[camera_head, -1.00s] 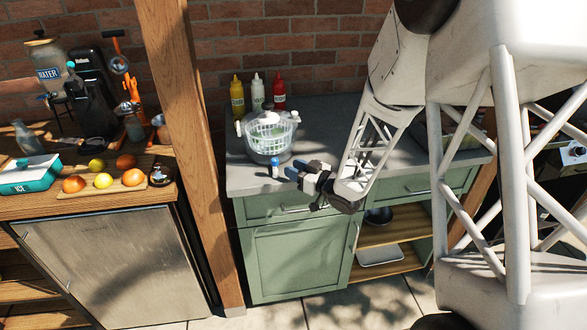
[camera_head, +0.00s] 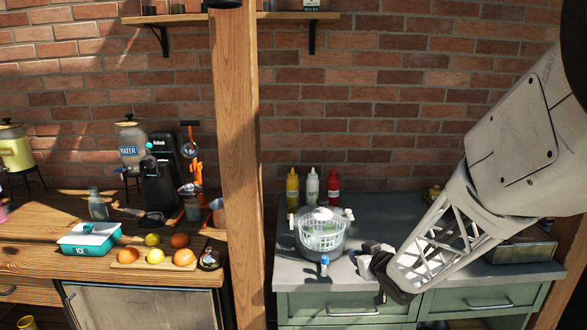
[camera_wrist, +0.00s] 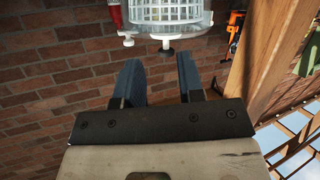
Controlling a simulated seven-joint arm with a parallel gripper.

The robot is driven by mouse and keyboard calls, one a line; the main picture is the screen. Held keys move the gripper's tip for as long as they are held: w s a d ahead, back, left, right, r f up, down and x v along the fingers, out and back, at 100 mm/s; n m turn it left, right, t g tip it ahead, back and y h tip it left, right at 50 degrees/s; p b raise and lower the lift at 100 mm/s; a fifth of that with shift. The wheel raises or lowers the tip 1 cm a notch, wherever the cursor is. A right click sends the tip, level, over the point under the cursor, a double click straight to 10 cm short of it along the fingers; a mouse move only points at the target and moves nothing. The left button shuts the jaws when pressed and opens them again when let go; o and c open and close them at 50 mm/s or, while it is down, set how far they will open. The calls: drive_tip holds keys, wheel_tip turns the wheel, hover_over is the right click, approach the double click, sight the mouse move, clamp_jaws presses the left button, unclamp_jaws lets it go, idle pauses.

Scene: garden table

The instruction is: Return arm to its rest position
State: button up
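My gripper (camera_head: 362,262) is at the front edge of the grey counter (camera_head: 450,215), just right of a salad spinner (camera_head: 320,233) with a clear bowl and white basket. In the wrist view, my gripper (camera_wrist: 160,85) shows two blue-grey fingers spread apart with nothing between them. Part of the salad spinner (camera_wrist: 168,12) shows beyond the fingertips at the top of that view. In the head view, the arm reaches in from the right, and its links cover part of the counter.
A small blue-capped shaker (camera_head: 324,266) stands in front of the spinner. Yellow (camera_head: 292,188), white (camera_head: 312,186) and red (camera_head: 333,187) bottles stand behind it. A wooden post (camera_head: 238,150) separates this counter from the wooden table with fruit (camera_head: 155,256) and an ice box (camera_head: 90,240).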

drive_tip(key=s+r+m+g+h, duration=0.1)
drive_tip(key=s+r+m+g, duration=0.1)
drive_tip(key=s, duration=1)
drive_tip(key=s+r+m+g+h, duration=0.2)
drive_tip(key=s+r+g, duration=0.3)
drive_tip(key=s, duration=0.7)
drive_tip(key=s+r+m+g+h, duration=0.2)
drive_tip(key=s+r+g, duration=0.1)
drive_tip(key=s, duration=0.9)
drive_tip(key=shift+s+r+g, duration=0.2)
drive_tip(key=shift+s+g, duration=0.05)
drive_tip(key=shift+g, duration=0.15)
